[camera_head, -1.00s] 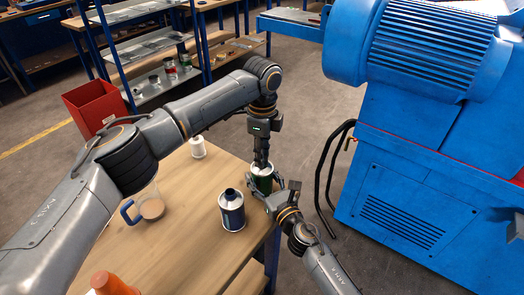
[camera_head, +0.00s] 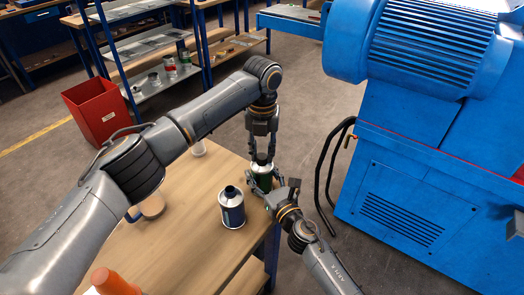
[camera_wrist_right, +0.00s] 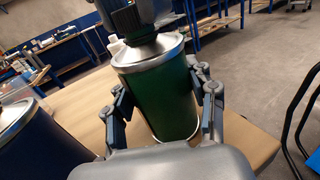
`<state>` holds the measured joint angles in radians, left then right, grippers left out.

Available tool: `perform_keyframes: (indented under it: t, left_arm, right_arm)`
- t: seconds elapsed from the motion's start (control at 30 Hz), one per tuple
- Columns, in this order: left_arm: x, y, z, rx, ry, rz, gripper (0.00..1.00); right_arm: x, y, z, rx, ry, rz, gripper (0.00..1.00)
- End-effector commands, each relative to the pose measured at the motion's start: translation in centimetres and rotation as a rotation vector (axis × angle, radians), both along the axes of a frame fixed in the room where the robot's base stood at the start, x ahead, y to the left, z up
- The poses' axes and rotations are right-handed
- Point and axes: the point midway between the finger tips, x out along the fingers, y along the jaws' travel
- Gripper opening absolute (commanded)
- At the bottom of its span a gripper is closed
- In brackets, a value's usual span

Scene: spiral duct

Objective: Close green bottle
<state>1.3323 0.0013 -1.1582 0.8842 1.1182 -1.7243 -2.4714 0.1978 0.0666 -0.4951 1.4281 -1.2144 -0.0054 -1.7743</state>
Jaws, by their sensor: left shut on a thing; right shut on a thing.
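The green bottle (camera_head: 262,181) stands upright near the right edge of the table. In the right wrist view, the green bottle (camera_wrist_right: 165,92) shows its green body and silver shoulder. My right gripper (camera_head: 272,190) is shut around its body, one finger on each side. My left gripper (camera_head: 262,158) points down from above and is shut on the dark cap (camera_wrist_right: 135,22) at the bottle's top. The left fingers partly hide the cap, so its seating on the neck cannot be told.
A dark blue bottle (camera_head: 232,208) stands close left of the green one. A blue machine (camera_head: 420,180) stands to the right.

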Motion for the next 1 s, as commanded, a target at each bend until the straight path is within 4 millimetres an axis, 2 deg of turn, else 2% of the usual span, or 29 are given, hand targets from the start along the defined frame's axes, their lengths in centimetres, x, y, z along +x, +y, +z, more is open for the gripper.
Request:
perform_keyframes:
  t: [0.1, 0.23, 0.6, 0.63, 0.7, 0.73, 1.0]
  left_arm:
    - [0.04, 0.03, 0.03, 0.001, -0.001, -0.208, 0.16]
    - [0.06, 0.04, 0.04, 0.002, -0.002, -0.348, 0.16]
    - [0.08, 0.05, 0.04, 0.002, -0.003, -0.392, 0.16]
    - [0.08, 0.06, 0.04, 0.002, -0.003, -0.391, 0.34]
    - [0.08, 0.05, 0.04, 0.001, -0.002, -0.391, 0.48]
    - [0.07, 0.05, 0.04, 0.001, -0.002, -0.391, 0.5]
    - [0.03, 0.02, 0.03, 0.001, -0.001, -0.391, 0.5]
  right_arm:
    - [0.0, -0.04, -0.06, 0.0, 0.001, -0.001, 0.0]
    - [-0.01, -0.04, -0.07, 0.0, 0.001, -0.001, 0.0]
    - [-0.01, -0.05, -0.08, 0.0, 0.001, -0.001, 0.0]
    - [-0.01, -0.05, -0.08, 0.0, 0.001, -0.001, 0.0]
    - [-0.01, -0.05, -0.08, 0.0, 0.002, -0.001, 0.0]
    - [-0.01, -0.05, -0.08, 0.0, 0.002, -0.001, 0.0]
    - [-0.01, -0.04, -0.08, 0.0, 0.001, -0.001, 0.0]
